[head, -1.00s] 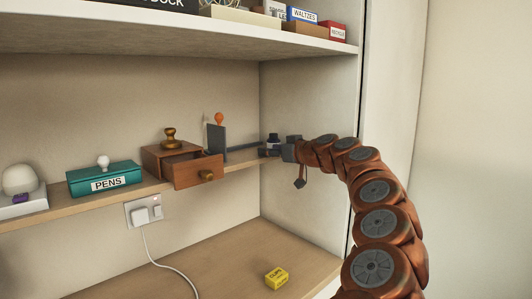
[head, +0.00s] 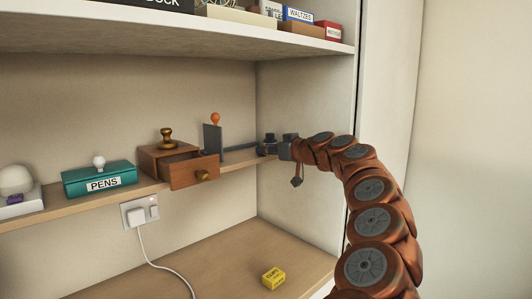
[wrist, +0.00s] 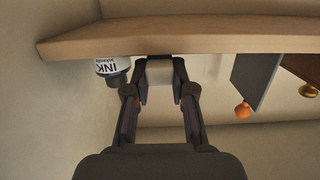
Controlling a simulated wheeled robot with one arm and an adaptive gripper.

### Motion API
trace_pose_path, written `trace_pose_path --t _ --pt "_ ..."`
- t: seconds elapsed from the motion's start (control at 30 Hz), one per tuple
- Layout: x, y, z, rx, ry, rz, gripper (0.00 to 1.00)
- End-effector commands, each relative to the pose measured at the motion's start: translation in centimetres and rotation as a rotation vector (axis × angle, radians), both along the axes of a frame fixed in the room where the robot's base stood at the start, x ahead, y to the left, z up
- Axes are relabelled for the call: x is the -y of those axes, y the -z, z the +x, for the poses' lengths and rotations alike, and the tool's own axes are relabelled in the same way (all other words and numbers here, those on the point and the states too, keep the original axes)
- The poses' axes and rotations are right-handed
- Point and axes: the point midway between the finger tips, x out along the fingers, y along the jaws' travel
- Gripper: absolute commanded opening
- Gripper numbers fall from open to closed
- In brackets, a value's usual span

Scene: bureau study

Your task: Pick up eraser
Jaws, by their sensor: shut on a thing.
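My gripper (head: 268,149) is at the right end of the middle shelf, by the corner of the alcove. In the wrist view my gripper (wrist: 161,88) is shut on a small pale block between its fingertips, which I take to be the eraser (wrist: 160,72). The block is close to the shelf's edge in that view; I cannot tell whether it touches the shelf. In the head view my gripper hides the eraser.
An ink bottle (wrist: 113,68) stands right beside one finger. A grey upright plate (head: 213,140) and a wooden box with an open drawer (head: 193,172) stand left on the shelf (head: 120,194).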

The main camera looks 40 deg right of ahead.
Motion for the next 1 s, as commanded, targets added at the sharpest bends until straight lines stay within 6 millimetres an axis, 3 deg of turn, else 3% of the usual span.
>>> trace_pose_path --t 0.57,1.0 --pt "0.0 -2.9 0.0 -0.001 0.002 -0.002 0.0" --pt "-1.3 -3.1 -1.7 -0.001 -0.002 0.001 0.0"
